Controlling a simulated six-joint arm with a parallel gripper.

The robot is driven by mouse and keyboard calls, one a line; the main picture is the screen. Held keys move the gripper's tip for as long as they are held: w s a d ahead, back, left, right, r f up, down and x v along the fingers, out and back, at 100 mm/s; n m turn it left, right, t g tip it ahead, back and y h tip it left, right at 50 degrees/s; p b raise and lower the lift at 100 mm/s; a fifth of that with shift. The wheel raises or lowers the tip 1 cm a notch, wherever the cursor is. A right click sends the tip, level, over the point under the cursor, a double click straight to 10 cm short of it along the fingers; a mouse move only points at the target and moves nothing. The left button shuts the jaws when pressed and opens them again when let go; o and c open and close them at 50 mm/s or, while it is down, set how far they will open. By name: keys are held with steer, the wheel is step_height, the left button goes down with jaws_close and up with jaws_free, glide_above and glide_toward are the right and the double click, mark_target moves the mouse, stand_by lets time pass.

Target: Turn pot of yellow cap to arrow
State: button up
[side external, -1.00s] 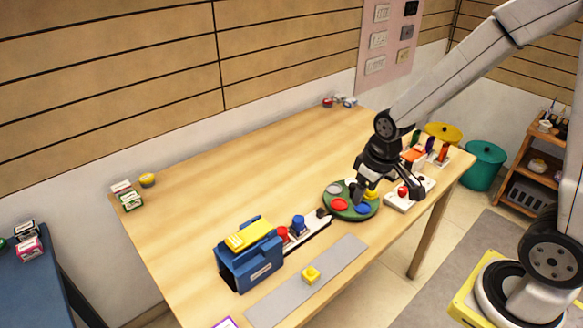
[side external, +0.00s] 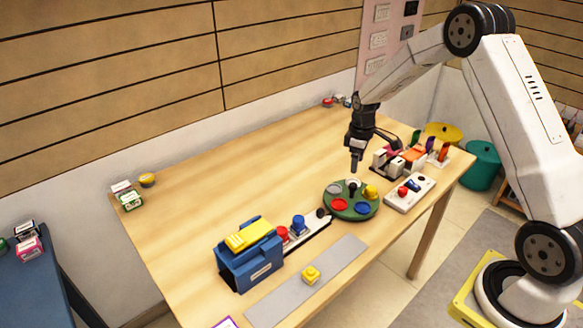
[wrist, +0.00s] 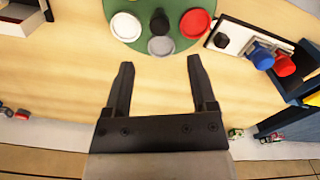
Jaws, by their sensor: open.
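The round green board (side external: 340,215) lies on the table and carries a yellow cap (side external: 370,191) at its right, a red cap (side external: 339,205), a blue cap (side external: 362,208), a grey cap (side external: 334,188) and a white cap at its back. A black upright piece (side external: 352,190) stands near its middle. I cannot make out an arrow. My gripper (side external: 355,165) is open and empty, above the board's back edge. In the wrist view, the open fingers (wrist: 160,64) point toward the grey cap (wrist: 161,45), with the white cap (wrist: 126,27) and red cap (wrist: 195,24) either side. The yellow cap is outside that view.
A blue box with a yellow top (side external: 250,256) and a white strip with red and blue knobs (side external: 298,223) stand left of the board. A white panel with a red button (side external: 409,193) lies to its right. A grey strip (side external: 330,270) runs in front.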

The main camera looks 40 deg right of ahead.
mark_target(353, 184)
steer(key=shift+f, duration=0.1)
steer(key=shift+f, duration=3.8)
jaws_close()
